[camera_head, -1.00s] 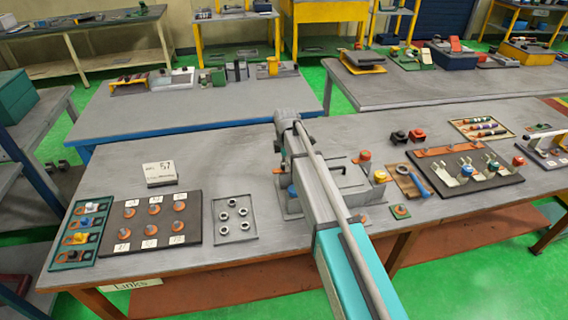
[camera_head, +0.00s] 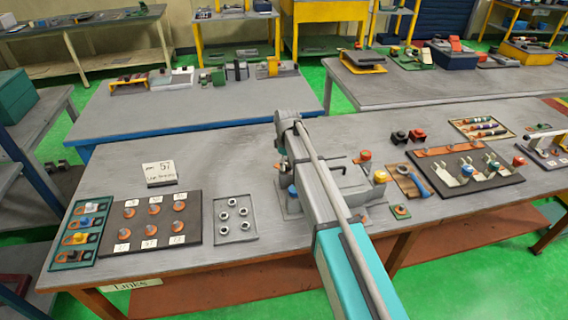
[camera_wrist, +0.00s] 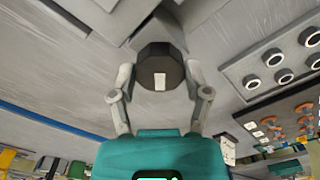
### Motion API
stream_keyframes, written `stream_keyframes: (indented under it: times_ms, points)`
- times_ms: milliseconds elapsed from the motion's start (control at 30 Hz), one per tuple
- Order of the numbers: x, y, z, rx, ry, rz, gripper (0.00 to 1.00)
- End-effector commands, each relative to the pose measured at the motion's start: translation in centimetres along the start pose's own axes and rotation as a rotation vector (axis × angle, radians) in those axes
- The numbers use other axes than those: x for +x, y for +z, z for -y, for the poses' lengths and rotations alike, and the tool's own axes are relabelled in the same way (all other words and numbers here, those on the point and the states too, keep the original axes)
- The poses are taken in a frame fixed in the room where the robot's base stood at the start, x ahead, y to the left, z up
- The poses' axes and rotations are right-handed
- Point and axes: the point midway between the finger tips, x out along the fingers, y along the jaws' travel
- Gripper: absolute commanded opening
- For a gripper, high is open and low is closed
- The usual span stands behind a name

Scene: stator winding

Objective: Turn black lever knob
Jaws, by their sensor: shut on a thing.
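The black knob (camera_wrist: 160,66) is a dark faceted block with a small white mark, seen in the wrist view. My gripper (camera_wrist: 159,84) has one finger on each side of it and is shut on it. The knob's lever is hidden behind the knob. In the head view, the grey fixture (camera_head: 349,180) stands on the bench, partly covered by my arm. The knob and my fingertips cannot be made out there.
A tray of nuts (camera_head: 236,218) and a dark board (camera_head: 151,220) with orange parts lie left. The bench (camera_head: 235,155) is clear behind the nuts tray.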

Motion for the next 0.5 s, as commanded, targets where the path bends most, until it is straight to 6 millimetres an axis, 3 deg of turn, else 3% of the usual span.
stream_keyframes:
  times_ms: [500]
  points:
    - [-0.01, 0.38, 0.21, 0.491, -0.001, 0.009, 0.14]
